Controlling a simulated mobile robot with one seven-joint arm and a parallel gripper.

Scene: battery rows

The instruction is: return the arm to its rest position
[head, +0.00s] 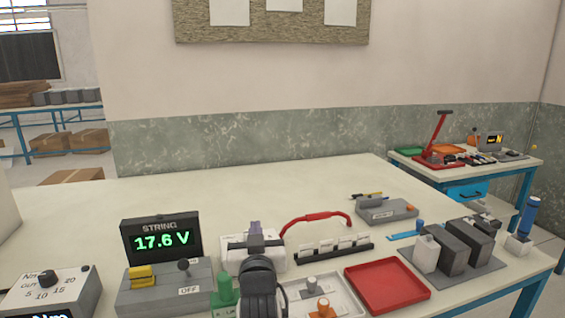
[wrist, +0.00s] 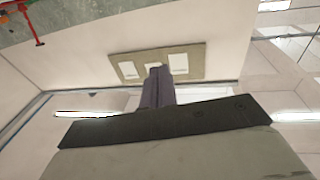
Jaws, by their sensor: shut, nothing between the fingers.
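My gripper (head: 255,228) is over the front middle of the white workbench (head: 110,195) in the head view, with my dark wrist below it in the picture. Its purple-grey fingers are together and hold nothing. In the wrist view the gripper (wrist: 157,72) points at the wall with the pinned board (wrist: 190,62), its fingers side by side with no gap. How high it is above the bench is hard to tell.
Left of my gripper stands a STRING display (head: 160,239) reading 17.6 V, above a switch box marked OFF (head: 190,291). The bench's back left is clear.

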